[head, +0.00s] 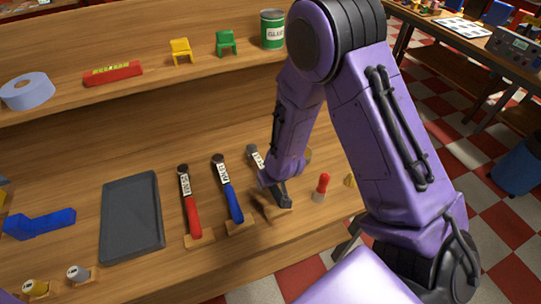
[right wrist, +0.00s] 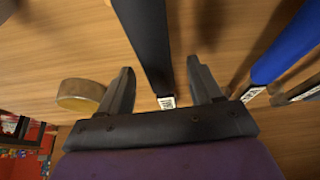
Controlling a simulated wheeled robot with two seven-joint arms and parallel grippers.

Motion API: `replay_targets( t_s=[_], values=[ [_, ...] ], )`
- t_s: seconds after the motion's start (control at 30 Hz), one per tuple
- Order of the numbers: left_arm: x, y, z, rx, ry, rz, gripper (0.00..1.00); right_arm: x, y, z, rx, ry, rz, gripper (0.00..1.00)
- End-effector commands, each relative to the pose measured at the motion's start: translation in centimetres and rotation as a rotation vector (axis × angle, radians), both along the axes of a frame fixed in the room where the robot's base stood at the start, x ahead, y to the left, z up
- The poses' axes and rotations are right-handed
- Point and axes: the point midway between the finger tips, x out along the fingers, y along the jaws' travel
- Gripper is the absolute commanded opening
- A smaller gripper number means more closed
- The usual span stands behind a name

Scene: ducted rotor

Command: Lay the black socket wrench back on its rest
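The black socket wrench shows in the head view by its grey head end and white label (head: 256,158); my right arm hides much of it. In the right wrist view its black handle (right wrist: 146,42) runs down from the top edge between my right gripper's fingers. My right gripper (right wrist: 165,85) is open, with a gap visible on each side of the handle. In the head view the right gripper (head: 281,193) is low at the shelf, over a wooden rest (head: 272,210). Whether the wrench lies fully on this rest is hidden. My left gripper is not in view.
A blue-handled wrench (head: 231,201) and a red-handled wrench (head: 191,212) lie to the left on wooden rests. A red-topped tool (head: 322,184) stands just right of my gripper. A round tan piece (right wrist: 80,95) is beside the left finger. A grey tray (head: 132,217) lies farther left.

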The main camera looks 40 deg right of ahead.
Motion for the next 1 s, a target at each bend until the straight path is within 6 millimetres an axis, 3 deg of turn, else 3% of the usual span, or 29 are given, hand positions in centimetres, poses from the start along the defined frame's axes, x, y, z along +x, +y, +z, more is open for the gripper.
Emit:
replay_targets(
  t_s=[0.23,0.63,1.0],
  values=[
    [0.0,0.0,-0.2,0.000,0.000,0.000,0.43,-0.4,0.1,1.1,-0.001,-0.001,0.001,0.65],
    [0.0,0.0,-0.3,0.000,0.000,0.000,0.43,-3.6,0.7,8.8,-0.001,-0.004,0.000,0.65],
    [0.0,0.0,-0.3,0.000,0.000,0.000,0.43,-4.2,0.7,9.7,0.000,0.000,0.000,0.65]
  ],
)
